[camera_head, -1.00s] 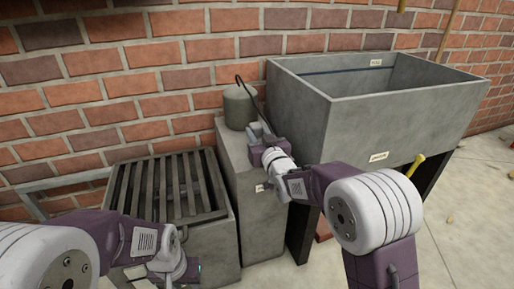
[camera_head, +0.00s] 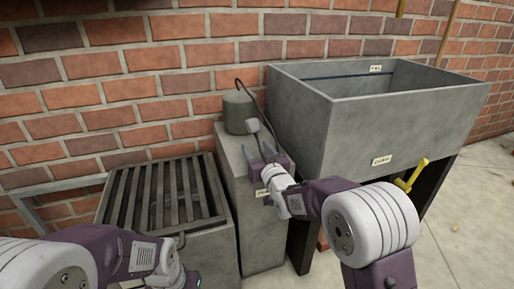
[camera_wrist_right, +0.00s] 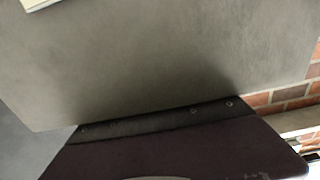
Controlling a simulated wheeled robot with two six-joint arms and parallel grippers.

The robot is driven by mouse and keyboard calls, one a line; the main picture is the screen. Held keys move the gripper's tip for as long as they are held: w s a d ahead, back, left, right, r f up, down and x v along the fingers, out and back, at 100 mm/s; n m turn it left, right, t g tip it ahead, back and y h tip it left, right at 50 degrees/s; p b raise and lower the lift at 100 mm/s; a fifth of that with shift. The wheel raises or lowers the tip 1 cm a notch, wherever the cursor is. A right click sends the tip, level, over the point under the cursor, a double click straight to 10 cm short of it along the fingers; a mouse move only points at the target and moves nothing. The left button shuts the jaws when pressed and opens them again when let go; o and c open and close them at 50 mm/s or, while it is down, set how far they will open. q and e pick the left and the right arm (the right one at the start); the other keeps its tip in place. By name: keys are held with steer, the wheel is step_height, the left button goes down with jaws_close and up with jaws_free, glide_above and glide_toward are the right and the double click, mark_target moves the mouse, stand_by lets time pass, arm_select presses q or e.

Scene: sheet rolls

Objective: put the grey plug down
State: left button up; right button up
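My right gripper (camera_head: 262,150) is over the narrow grey pedestal, close to the left wall of the big grey tub. A small light-grey piece (camera_head: 252,125) stands up by its fingers, and a thin dark cord arcs above it. I cannot tell whether this piece is the grey plug or part of the gripper, or whether the fingers are shut on it. In the right wrist view a plain grey surface (camera_wrist_right: 150,60) fills most of the picture above my dark gripper body; no plug is distinct there.
A grey cylinder (camera_head: 238,112) stands on the pedestal (camera_head: 258,235) at the back. The labelled grey tub (camera_head: 400,130) is to the right, with a yellow valve handle (camera_head: 417,174) at its front. A slatted grey box (camera_head: 195,250) is to the left. A brick wall is behind.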

steer(key=shift+f, duration=0.35)
steer(key=shift+r+p, duration=0.65)
steer(key=shift+r, duration=0.1)
steer(key=shift+s+d, duration=0.1)
steer(key=shift+s, duration=0.2)
steer(key=p+v, duration=0.1)
steer(key=v, duration=0.3)
steer(key=b+v, duration=0.2)
steer(key=v, duration=0.5)
steer(key=shift+r, duration=0.2)
